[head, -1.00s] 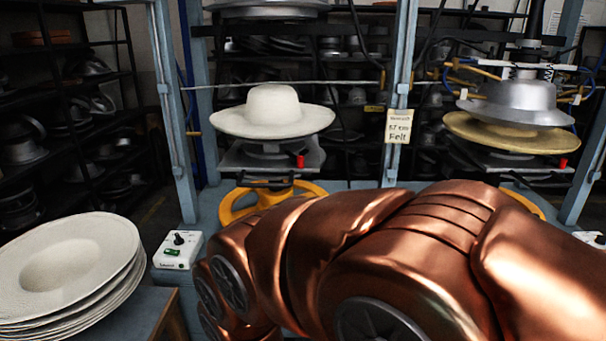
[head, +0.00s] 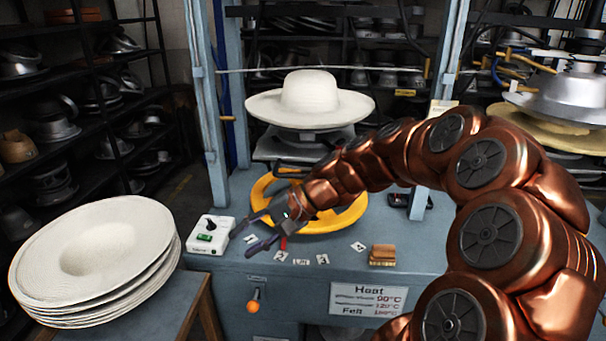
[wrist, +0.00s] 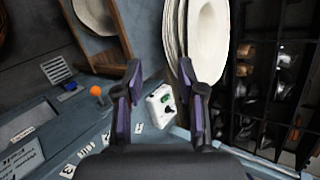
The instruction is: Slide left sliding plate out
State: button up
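The left sliding plate (head: 272,149) is a flat grey plate in the left press bay, under a white wide-brimmed hat (head: 312,92). My arm crosses in front of its right part, and its red handle is not clearly visible there now. My gripper (head: 250,234) is open and empty, in front of and below the plate, by the white control box (head: 211,237). In the wrist view my gripper (wrist: 162,80) points toward that control box (wrist: 160,102), with its two fingers wide apart. The plate does not show in the wrist view.
A yellow handwheel (head: 346,217) sits below the plate, behind my forearm. A stack of white hats (head: 95,250) stands at left on a wooden table. An orange knob (head: 253,307) is on the blue front panel. A blue post (head: 207,105) bounds the bay at left.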

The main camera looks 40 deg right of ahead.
jog(key=w+d+r+m+t, duration=0.2)
jog(key=w+d+m+t, duration=0.2)
jog(key=d, duration=0.6)
jog(key=m+t+h+p, duration=0.1)
jog(key=m+t+h, duration=0.1)
jog(key=m+t, duration=0.3)
send_near(304, 175)
jog(key=w, duration=0.2)
jog(key=x, duration=0.2)
jog(key=p+x, duration=0.1)
jog(key=x, duration=0.1)
jog(key=p+x, duration=0.1)
jog(key=x, duration=0.2)
jog(key=shift+s+a+f, duration=0.2)
jog(key=shift+a+f, duration=0.05)
jog(key=shift+x, duration=0.75)
jog(key=shift+f, duration=0.15)
grip_shut()
jog(key=shift+a, duration=0.1)
